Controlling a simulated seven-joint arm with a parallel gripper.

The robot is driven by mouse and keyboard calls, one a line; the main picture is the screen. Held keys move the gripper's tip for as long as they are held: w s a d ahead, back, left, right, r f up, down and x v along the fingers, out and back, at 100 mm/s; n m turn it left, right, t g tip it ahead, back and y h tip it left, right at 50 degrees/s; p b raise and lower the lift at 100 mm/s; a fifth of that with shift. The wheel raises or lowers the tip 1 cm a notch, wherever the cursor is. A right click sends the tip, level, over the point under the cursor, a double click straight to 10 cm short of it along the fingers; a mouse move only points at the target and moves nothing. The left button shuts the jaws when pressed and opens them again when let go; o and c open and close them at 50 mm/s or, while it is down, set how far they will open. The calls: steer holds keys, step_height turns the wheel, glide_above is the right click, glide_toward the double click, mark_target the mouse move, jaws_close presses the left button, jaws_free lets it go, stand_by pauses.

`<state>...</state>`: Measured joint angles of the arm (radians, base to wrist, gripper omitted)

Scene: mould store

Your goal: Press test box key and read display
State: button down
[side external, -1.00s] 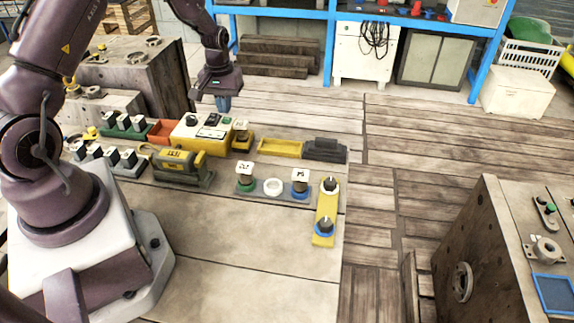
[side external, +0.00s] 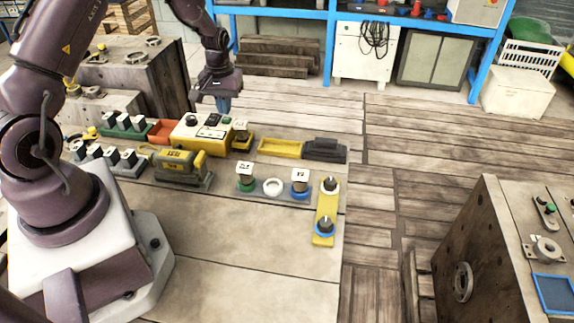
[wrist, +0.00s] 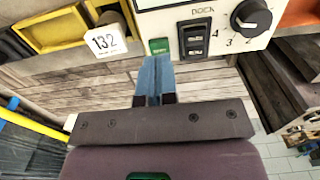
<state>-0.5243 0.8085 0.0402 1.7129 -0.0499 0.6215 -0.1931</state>
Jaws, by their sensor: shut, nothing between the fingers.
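The test box (side external: 190,140) is yellow with a white top panel and stands on the bench in the side view. In the wrist view its white panel (wrist: 222,14) carries a black rocker switch (wrist: 195,38), a black knob (wrist: 250,15) with numbers round it, and a small green marked rectangle (wrist: 159,46). I cannot tell whether this rectangle is a key or a display. No display reading is legible. My gripper (side external: 223,104) is shut and empty, at the far side of the box. Its blue fingertips (wrist: 155,62) appear just below the green rectangle; contact cannot be told.
A part with a white tag marked 132 (wrist: 105,40) stands beside the box, near a yellow tray (side external: 280,148). A yellow instrument (side external: 180,166) and several tagged parts crowd the bench. The bench front (side external: 235,245) is clear.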

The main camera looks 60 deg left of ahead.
mark_target(221, 130)
steer(key=shift+f, duration=1.05)
stand_by(0.4)
steer(key=shift+r, duration=3.5)
steer(key=s+d+r+m+t, duration=0.2)
steer(key=s+d+r+m, duration=0.2)
steer(key=s+d+r, duration=0.4)
steer(key=s+d+r+m+t, duration=0.3)
steer(key=s+d+r+m, duration=0.2)
steer(key=s+d+r, duration=0.4)
steer(key=d+r, duration=0.5)
steer(key=shift+d+r+t, duration=0.2)
steer(key=shift+d+t, duration=0.1)
steer(key=shift+d, duration=0.1)
steer(key=shift+s, duration=0.1)
